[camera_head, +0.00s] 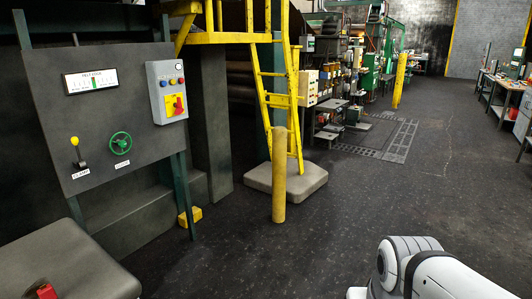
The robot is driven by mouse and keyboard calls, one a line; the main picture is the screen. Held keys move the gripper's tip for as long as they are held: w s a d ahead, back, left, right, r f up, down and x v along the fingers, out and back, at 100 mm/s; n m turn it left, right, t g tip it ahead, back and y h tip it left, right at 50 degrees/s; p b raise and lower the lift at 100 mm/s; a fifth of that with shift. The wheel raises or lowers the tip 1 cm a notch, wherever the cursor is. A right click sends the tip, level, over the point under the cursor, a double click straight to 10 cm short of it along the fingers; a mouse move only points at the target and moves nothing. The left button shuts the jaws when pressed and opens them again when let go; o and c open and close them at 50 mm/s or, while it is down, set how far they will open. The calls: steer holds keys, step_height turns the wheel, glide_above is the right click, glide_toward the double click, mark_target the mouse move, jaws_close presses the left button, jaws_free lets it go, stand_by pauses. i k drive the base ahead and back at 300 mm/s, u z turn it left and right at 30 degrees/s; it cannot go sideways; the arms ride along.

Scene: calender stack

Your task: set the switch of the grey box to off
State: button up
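The grey box (154,72) is mounted on the right part of a dark upright panel, at the left of the view. Its front has a row of small coloured buttons (172,81). Below them is a red switch handle (178,105) on a yellow plate (170,103). The handle looks roughly upright, but its marked position is too small to read. My white arm shows at the lower right, well away from the box. My gripper is out of view.
The dark panel (110,110) also carries a gauge (91,81), a green handwheel (120,143) and a yellow-knobbed lever (77,150). A yellow post (279,180) and ladder (263,100) stand right of it. A dark grey surface (70,262) fills the lower left. Floor ahead is open.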

mark_target(178, 110)
steer(key=u, duration=0.6)
steer(key=i, duration=3.35)
steer(key=u, duration=0.85)
